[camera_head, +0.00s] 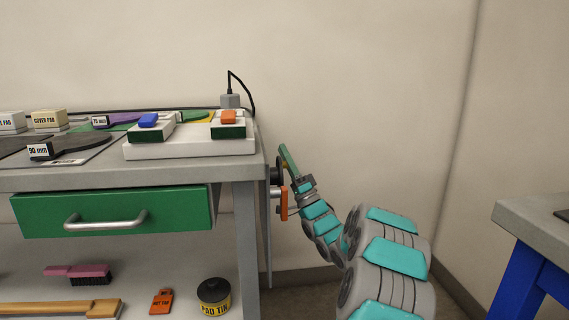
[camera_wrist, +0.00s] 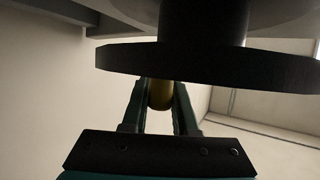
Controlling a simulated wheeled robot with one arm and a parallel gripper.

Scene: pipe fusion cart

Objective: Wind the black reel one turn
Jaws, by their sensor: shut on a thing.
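The black reel (camera_head: 275,168) is mounted on the right side of the cart, mostly edge-on and partly hidden by my gripper in the head view. In the wrist view the reel (camera_wrist: 215,66) is a large dark disc with a thick hub, filling the top of the picture. My gripper (camera_wrist: 160,97) has a finger on each side of a brownish-yellow knob (camera_wrist: 160,94) at the reel and is shut on it. In the head view my gripper (camera_head: 288,162) reaches the reel from the right. The knob's far end is hidden behind the disc's edge.
An orange-handled part (camera_head: 284,204) sticks out of the cart's side just below the reel. The grey cart top (camera_head: 200,172) and green drawer (camera_head: 115,210) lie left. Another blue-legged table (camera_head: 540,230) stands right, with open floor between.

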